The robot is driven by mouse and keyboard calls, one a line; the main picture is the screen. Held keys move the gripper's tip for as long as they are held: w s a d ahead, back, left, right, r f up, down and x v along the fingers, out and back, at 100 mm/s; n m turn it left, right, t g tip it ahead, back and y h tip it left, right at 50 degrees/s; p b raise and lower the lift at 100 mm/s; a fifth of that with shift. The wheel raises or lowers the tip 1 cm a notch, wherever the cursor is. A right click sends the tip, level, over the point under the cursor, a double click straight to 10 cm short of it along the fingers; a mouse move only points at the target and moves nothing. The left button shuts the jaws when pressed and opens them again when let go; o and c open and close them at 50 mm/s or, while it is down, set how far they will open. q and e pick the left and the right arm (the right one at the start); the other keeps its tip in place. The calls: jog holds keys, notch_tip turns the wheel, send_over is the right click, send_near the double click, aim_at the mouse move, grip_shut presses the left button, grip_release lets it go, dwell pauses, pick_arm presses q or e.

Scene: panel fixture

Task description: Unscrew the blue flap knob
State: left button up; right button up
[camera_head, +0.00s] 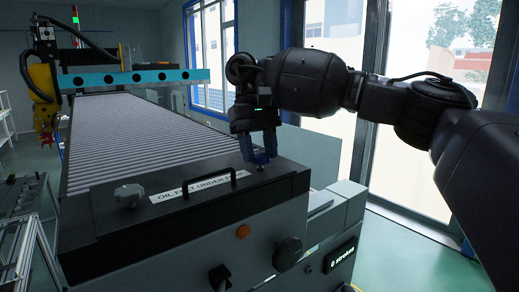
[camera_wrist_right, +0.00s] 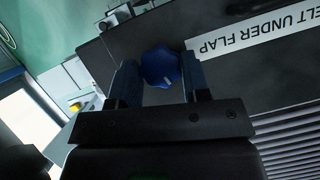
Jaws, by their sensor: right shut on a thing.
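The blue flap knob (camera_wrist_right: 161,67) sits on the dark flap (camera_wrist_right: 240,85) beside the white label, near the flap's right end in the head view. My right gripper (camera_head: 259,150) comes down on it from above. In the right wrist view its two blue-grey fingers (camera_wrist_right: 160,82) stand on either side of the knob and are shut on it. In the head view the knob (camera_head: 261,160) shows only in part below the fingertips. My left gripper is not in view.
A black handle (camera_head: 208,183) and a grey knob (camera_head: 128,195) are on the flap. An orange button (camera_head: 242,231) and a black knob (camera_head: 287,253) are on the front panel. A roller conveyor (camera_head: 140,140) runs behind. A yellow robot arm (camera_head: 42,95) stands at far left.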

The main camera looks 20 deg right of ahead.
dwell(0.4)
jog(key=o, duration=0.9)
jog(key=shift+v, duration=5.4)
jog(key=shift+s, duration=0.1)
